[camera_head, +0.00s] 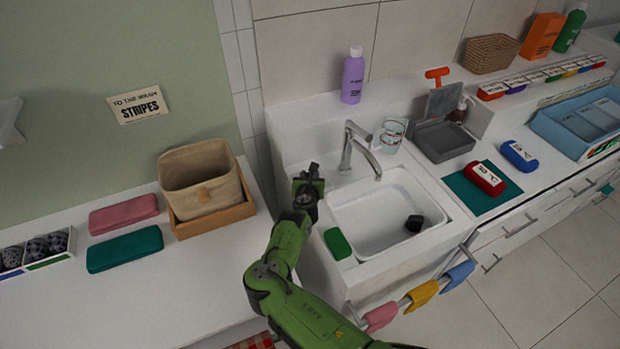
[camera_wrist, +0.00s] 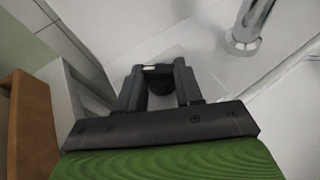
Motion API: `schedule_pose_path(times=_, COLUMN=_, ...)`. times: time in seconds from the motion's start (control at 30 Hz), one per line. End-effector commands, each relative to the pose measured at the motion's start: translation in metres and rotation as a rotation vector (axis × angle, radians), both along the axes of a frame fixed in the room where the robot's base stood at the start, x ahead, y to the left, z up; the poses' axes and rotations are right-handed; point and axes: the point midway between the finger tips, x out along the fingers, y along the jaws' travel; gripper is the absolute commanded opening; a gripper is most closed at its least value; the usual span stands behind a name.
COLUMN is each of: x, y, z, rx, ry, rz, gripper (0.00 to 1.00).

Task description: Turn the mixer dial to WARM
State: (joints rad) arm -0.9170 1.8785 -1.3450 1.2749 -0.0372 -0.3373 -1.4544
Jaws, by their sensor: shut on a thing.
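My gripper (camera_head: 308,180) is at the left of the sink, beside the chrome tap (camera_head: 349,150). In the wrist view, the fingertips of my gripper (camera_wrist: 160,76) are closed around a small dark round piece, which I take to be the mixer dial (camera_wrist: 161,87). A small light mark shows at its far edge, between the fingertips. No WARM label can be read; the gripper hides most of the dial and the surface around it. The base of the tap (camera_wrist: 244,38) is to the right in the wrist view.
The sink basin (camera_head: 374,240) lies right of my gripper and holds a small black object (camera_head: 414,223). A green sponge (camera_head: 337,244) lies on the sink's front-left rim. A fabric bin (camera_head: 200,170) in a wooden tray (camera_head: 232,214) stands close on the left.

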Motion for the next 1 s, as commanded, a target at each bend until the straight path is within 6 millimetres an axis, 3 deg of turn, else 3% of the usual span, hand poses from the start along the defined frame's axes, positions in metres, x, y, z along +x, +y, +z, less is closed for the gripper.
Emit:
schedule_pose_path(times=0.6, x=0.0039, y=0.0088, z=-0.0077, rx=0.005, ry=-0.005, rz=-0.486, gripper=0.05)
schedule_pose_path(times=1.0, x=0.0046, y=0.0093, z=-0.0046, rx=0.001, ry=-0.003, rz=-0.644, gripper=0.05)
